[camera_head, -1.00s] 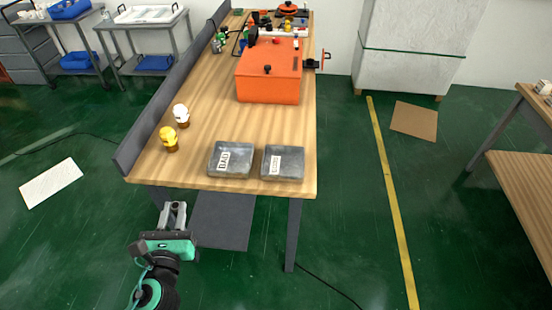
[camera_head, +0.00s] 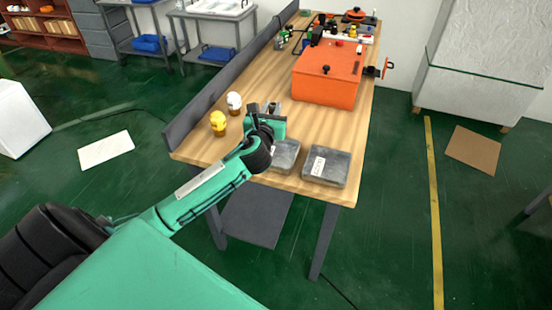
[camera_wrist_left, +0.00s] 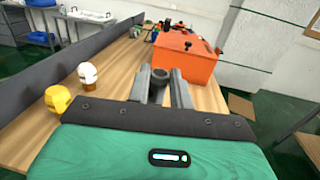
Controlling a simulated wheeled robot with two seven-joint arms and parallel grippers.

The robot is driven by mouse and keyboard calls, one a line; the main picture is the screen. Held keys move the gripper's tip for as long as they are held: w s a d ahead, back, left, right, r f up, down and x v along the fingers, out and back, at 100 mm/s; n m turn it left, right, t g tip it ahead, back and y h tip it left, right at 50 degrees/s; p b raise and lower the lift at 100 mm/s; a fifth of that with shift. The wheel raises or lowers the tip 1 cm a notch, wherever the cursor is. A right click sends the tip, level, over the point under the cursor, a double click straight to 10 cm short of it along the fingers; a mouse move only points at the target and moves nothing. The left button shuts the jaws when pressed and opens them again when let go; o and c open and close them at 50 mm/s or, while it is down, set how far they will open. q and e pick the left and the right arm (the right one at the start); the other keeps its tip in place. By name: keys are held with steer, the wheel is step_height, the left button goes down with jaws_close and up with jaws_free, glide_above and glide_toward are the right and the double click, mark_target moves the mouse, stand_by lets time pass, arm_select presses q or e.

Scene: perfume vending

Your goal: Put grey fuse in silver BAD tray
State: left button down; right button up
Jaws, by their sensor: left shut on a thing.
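My left gripper (camera_head: 262,108) is over the near part of the wooden table, behind the left tray in the head view. In the left wrist view its two fingers (camera_wrist_left: 161,88) are shut on a dark grey round piece, the grey fuse (camera_wrist_left: 160,75). The left silver tray (camera_head: 287,153) is partly covered by my left wrist, and its label is hidden; an earlier frame shows a label there that looks like BAD. A second silver tray (camera_head: 326,166) with a white label lies to its right. My right gripper is out of view.
A yellow-topped fuse (camera_head: 218,123) and a white-topped fuse (camera_head: 234,103) stand on the table's left side. A low grey wall (camera_head: 228,82) runs along the left edge. An orange box (camera_head: 327,77) sits farther back, with bare tabletop before it.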

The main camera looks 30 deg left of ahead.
arm_select(q)
steer(key=shift+w+a+f, duration=0.2)
steer(key=shift+a, duration=0.1)
step_height(320, 180, down, 15)
steer(key=shift+r+b, duration=0.1)
steer(key=shift+b, duration=0.55)
step_height(320, 180, down, 4)
steer(key=shift+b, duration=0.55)
steer(key=shift+f, duration=0.25)
steer(key=shift+f, duration=0.1)
steer(key=c, duration=1.2)
jaws_free()
steer(key=shift+c, duration=0.2)
